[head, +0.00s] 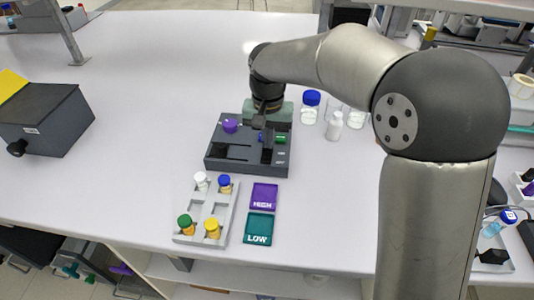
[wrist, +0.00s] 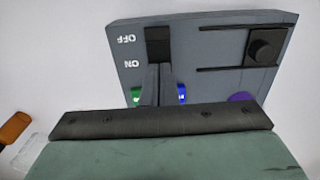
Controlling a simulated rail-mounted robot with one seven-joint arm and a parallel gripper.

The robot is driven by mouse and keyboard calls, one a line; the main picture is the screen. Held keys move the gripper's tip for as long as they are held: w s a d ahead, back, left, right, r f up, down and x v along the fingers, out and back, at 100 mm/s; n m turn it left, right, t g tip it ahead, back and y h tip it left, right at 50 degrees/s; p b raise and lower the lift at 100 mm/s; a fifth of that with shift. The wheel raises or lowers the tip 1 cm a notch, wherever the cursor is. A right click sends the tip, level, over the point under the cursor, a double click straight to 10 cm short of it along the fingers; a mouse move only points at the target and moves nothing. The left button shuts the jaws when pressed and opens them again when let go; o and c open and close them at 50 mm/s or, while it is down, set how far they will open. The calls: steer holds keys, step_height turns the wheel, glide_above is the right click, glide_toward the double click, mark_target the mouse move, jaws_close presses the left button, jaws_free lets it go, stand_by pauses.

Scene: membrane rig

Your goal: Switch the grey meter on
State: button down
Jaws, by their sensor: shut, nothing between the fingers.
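The grey meter (head: 225,160) sits on the bench in the head view, and its face fills the upper part of the wrist view (wrist: 215,70). A black switch (wrist: 158,45) is on that face, beside the OFF and ON labels, which appear upside down. The dark part shows beside OFF and reaches toward ON; I cannot tell the switch's setting. My gripper (wrist: 157,70) is shut and empty, its fingertips at the ON-side end of the switch; I cannot tell whether they touch. In the head view the gripper (head: 266,142) is over the meter's right part.
The meter also carries a black slider knob (wrist: 265,47) and a purple knob (head: 230,125). A rack (head: 207,210) with several capped vials stands in front, beside purple HIGH (head: 264,196) and green LOW (head: 260,228) trays. Jars (head: 309,108) stand behind right.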

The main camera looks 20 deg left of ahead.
steer(key=shift+f, duration=0.3)
steer(key=shift+r, duration=0.1)
steer(key=shift+r+p, duration=2.6)
steer(key=shift+r, duration=0.9)
steer(key=s+d+r, duration=0.1)
steer(key=s+d, duration=0.3)
steer(key=d, duration=0.5)
steer(key=s+d, duration=0.4)
steer(key=d, duration=0.6)
steer(key=s+d+f+m, duration=0.1)
steer(key=s+d+f, duration=0.3)
steer(key=s+d, duration=0.5)
steer(key=s, duration=0.4)
steer(key=shift+d+f+t, duration=0.2)
steer(key=shift+d+t, duration=0.1)
